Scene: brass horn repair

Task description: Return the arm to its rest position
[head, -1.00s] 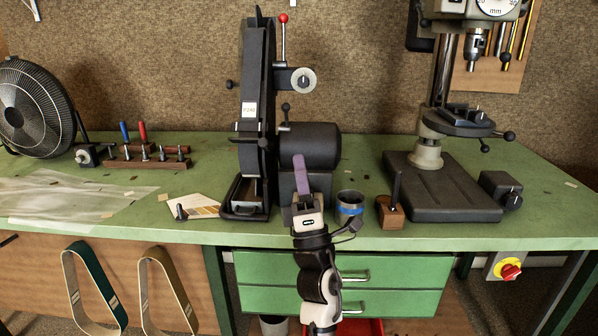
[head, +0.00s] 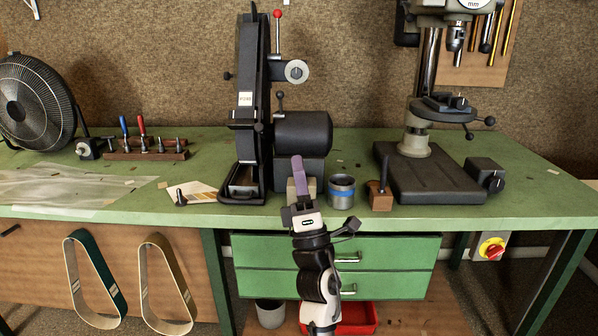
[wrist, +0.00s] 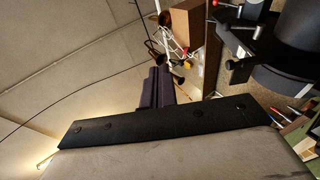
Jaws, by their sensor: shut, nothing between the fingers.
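My gripper (head: 297,162) points up and away in the head view, with its purple fingers together and nothing between them. It shows in front of the black belt grinder's motor base, at the bench's front edge. My arm runs down from it in front of the green drawers. The purple fingers (wrist: 160,76) also show in the wrist view, beyond the dark edge of my wrist. What lies directly behind the gripper is partly hidden.
The belt grinder (head: 251,110) stands behind the gripper. A metal cup with a blue band (head: 341,192) and a wooden block (head: 380,197) stand to its right, then a drill press (head: 415,150). The green drawers (head: 390,262) and a red tray (head: 358,317) are below.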

